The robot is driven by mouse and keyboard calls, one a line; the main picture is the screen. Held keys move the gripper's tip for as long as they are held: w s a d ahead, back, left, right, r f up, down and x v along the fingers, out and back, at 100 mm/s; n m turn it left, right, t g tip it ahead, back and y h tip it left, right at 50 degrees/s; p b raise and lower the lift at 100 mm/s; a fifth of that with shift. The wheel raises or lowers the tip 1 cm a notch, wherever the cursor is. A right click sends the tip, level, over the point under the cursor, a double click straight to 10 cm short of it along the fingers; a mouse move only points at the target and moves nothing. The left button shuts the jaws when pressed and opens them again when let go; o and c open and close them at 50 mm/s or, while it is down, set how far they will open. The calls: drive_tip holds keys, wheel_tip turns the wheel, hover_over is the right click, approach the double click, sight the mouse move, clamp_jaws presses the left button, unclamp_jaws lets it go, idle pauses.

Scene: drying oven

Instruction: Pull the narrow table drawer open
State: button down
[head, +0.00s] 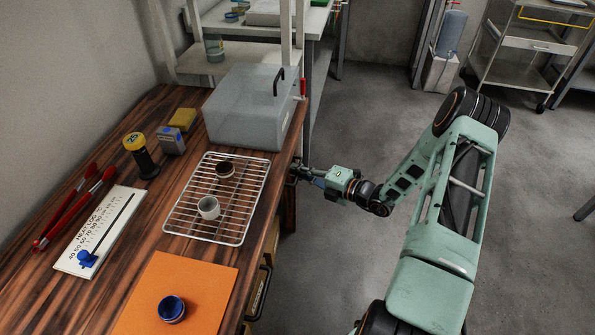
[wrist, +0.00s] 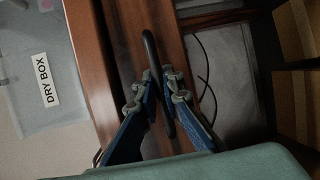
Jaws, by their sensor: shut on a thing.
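The narrow drawer's wooden front (wrist: 172,48) shows in the wrist view beside the table's edge, with a dark curved bar handle (wrist: 149,48) on it. My gripper (wrist: 162,86) has its two blue-backed fingers on either side of this handle and is shut on it. In the head view my gripper (head: 303,175) is at the right edge of the wooden table (head: 150,225), just below the clear box. The drawer front is mostly hidden there, and I cannot tell how far it stands out.
On the table are a dry box (head: 247,112), a wire rack (head: 190,228) with two small cups, an orange mat (head: 190,290) with a blue-rimmed cup, and a heat log board (head: 100,230). Another handle (head: 260,290) is lower on the table's side.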

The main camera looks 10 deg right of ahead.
drive_tip(key=s+d, duration=0.5)
drive_tip(key=d, duration=0.7)
drive_tip(key=s+d+b, duration=0.1)
drive_tip(key=s+d, duration=0.4)
drive_tip(key=d, duration=0.6)
drive_tip(key=shift+d+b, duration=0.3)
drive_tip(key=shift+d, duration=0.1)
drive_tip(key=c, duration=2.1)
unclamp_jaws()
drive_tip(key=v, duration=1.2)
drive_tip(key=shift+r, duration=0.1)
